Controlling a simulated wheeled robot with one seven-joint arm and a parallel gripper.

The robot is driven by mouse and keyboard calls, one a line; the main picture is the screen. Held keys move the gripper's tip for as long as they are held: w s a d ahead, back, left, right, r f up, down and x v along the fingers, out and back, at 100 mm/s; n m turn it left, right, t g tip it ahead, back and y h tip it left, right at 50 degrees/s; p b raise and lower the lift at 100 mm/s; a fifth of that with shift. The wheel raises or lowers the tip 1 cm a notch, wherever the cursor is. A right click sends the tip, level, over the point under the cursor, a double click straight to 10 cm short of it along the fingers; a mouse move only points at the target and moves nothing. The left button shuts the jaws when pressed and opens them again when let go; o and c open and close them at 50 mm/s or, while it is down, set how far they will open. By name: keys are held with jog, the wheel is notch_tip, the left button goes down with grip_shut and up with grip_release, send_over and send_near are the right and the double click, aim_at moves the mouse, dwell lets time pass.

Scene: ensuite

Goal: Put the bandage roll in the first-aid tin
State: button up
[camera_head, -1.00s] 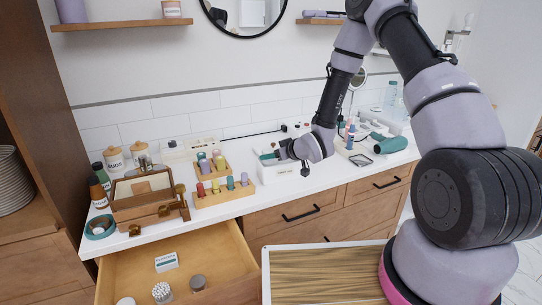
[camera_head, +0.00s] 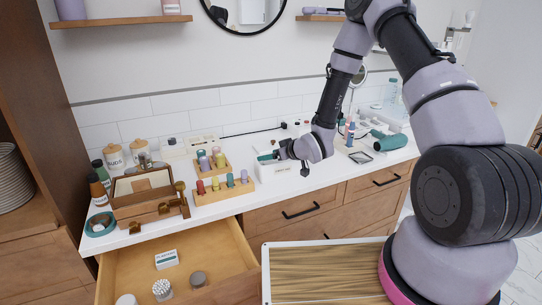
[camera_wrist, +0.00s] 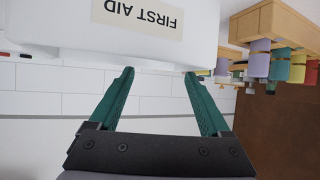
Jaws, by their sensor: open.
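The first-aid tin (camera_head: 268,175) is a white box on the counter, right of the wooden bottle racks. In the wrist view the tin (camera_wrist: 75,28) fills the top left, its "FIRST AID" label upside down. My gripper (camera_head: 270,156) is at the tin's top edge in the head view. In the wrist view its teal fingers (camera_wrist: 159,73) are spread apart, with nothing seen between them, and their tips are close to the tin. I cannot make out the bandage roll in either view. The inside of the tin is hidden.
Wooden racks of coloured bottles (camera_head: 222,190) stand just left of the tin. Further left are a wooden mirror box (camera_head: 145,205) and lidded jars. An open drawer (camera_head: 205,245) below holds a small box and jars. A teal hair dryer (camera_head: 388,142) lies at the right.

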jog(key=r+v, duration=0.1)
jog(key=v, duration=1.1)
jog(key=s+d+r+m+h, duration=0.1)
jog(key=d+r+m+h, duration=0.5)
jog(key=d+r, duration=0.9)
jog(key=s+r+m+g, duration=0.1)
jog(key=s+r+m, duration=0.2)
jog(key=s+r, duration=0.5)
jog(key=s+r+m+g, duration=0.1)
jog(key=s+r+m, duration=0.2)
jog(key=s+r, duration=0.5)
jog(key=s, duration=0.6)
jog(key=shift+a, duration=0.4)
